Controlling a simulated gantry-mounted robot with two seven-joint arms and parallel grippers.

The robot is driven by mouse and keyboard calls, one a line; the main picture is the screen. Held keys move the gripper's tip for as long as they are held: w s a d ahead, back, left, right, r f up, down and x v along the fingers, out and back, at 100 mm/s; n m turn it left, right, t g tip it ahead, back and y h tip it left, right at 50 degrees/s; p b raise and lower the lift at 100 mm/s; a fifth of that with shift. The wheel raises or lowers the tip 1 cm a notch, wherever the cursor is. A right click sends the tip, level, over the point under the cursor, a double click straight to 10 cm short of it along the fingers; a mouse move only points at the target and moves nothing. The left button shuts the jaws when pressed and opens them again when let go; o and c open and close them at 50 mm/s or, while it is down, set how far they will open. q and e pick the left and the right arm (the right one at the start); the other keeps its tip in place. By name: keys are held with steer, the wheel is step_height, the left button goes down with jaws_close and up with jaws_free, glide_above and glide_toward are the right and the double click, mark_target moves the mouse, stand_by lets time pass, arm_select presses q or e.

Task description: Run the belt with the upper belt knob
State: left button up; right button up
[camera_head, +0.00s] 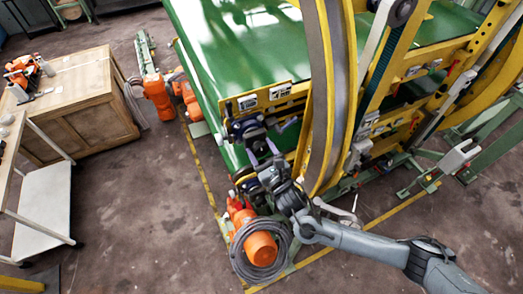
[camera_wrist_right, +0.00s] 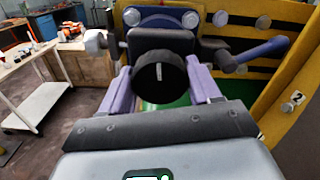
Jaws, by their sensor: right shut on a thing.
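The upper belt knob (camera_wrist_right: 160,80) is round and black with a small white mark, and it faces the right wrist camera. My right gripper (camera_wrist_right: 159,72) has its two purple fingers on either side of this knob, shut on it. In the head view the right gripper (camera_head: 264,150) reaches up to the front of the machine from below right. The green belt (camera_head: 215,60) lies behind the yellow panel (camera_head: 270,95). The knob itself is hard to make out in the head view. My left gripper is not in view.
A large yellow and grey ring (camera_head: 330,100) stands close to the right of my right gripper. An orange motor with a coiled hose (camera_head: 260,250) sits just below it. A wooden cabinet (camera_head: 80,105) and a white cart (camera_head: 42,210) stand left, with open floor between.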

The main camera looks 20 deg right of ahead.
steer(key=shift+f+n, duration=0.1)
steer(key=shift+n, duration=0.6)
steer(key=o, duration=1)
steer(key=shift+o, duration=0.2)
steer(key=shift+s, duration=0.6)
steer(key=s, duration=0.9)
steer(key=shift+s+d, duration=0.25)
steer(key=shift+d, duration=0.2)
